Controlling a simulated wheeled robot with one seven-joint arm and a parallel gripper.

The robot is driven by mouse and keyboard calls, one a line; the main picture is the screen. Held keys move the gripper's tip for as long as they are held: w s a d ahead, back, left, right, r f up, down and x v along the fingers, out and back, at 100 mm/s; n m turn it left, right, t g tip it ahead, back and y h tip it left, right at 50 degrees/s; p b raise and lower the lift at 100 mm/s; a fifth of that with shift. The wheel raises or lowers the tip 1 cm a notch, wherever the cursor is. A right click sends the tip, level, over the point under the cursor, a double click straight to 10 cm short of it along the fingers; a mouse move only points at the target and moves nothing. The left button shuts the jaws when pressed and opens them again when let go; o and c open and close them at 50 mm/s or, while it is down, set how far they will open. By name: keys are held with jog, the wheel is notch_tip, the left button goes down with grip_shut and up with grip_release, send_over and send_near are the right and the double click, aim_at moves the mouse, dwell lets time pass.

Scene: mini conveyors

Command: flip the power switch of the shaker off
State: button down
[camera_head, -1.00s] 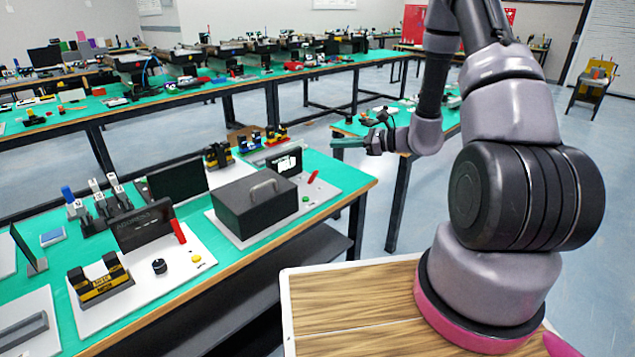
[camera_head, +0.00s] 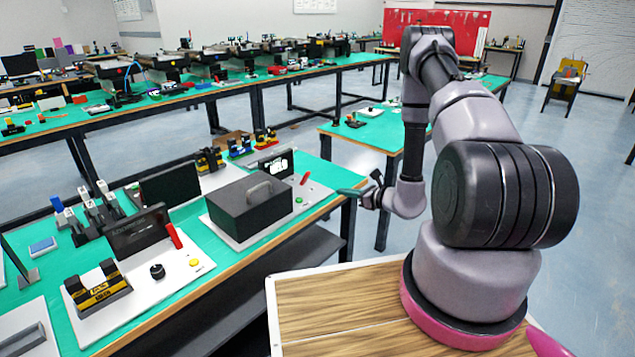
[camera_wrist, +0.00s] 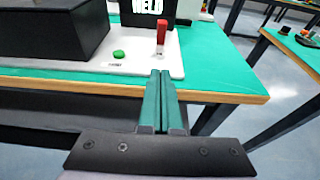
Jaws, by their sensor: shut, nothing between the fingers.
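A white board (camera_head: 318,188) on the near bench carries a black box with a handle (camera_head: 250,203), a display panel (camera_head: 277,164), a green button (camera_head: 299,200) and a red lever switch (camera_head: 305,178). No label readable here names the shaker. In the wrist view the red switch (camera_wrist: 161,36) stands up from a white base, right of the green button (camera_wrist: 118,54). My gripper (camera_head: 350,191) is shut and empty, right of the board in the head view. In the wrist view its fingertips (camera_wrist: 160,74) point at the red switch, apart from it, over the board's front edge.
A second white board (camera_head: 172,291) to the left holds yellow-black blocks (camera_head: 98,289), a black knob (camera_head: 157,271), a yellow button (camera_head: 194,262) and another red lever (camera_head: 174,236). The bench's wooden front edge (camera_wrist: 220,97) lies under my fingers. Another green table (camera_head: 372,135) stands behind.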

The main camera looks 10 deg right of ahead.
aim_at(308, 172)
jog(key=x, duration=1)
jog(key=shift+w+a+r, duration=0.4)
jog(key=shift+w+a, duration=0.05)
jog(key=shift+w, duration=0.1)
jog(key=shift+w+a+r, duration=0.4)
jog(key=shift+w, duration=0.2)
jog(key=shift+w+a+r, duration=0.2)
jog(key=shift+w, duration=0.05)
jog(key=shift+w+a+r+g+h, duration=0.1)
jog(key=shift+w+r+g+h, duration=0.1)
jog(key=shift+r+g+h, duration=0.15)
jog(key=shift+w+a+r+g+h, duration=0.4)
jog(key=shift+r+g, duration=0.2)
jog(key=shift+g, duration=0.25)
jog(key=g+h, duration=0.1)
jog(key=w+a+r+g+h, duration=0.1)
jog(key=shift+w+r+g, duration=0.15)
jog(key=shift+w+g, duration=0.15)
jog(key=shift+w+a+r, duration=0.25)
jog(key=shift+w+a, duration=0.45)
jog(key=shift+w, duration=0.25)
jog(key=shift+r, duration=0.1)
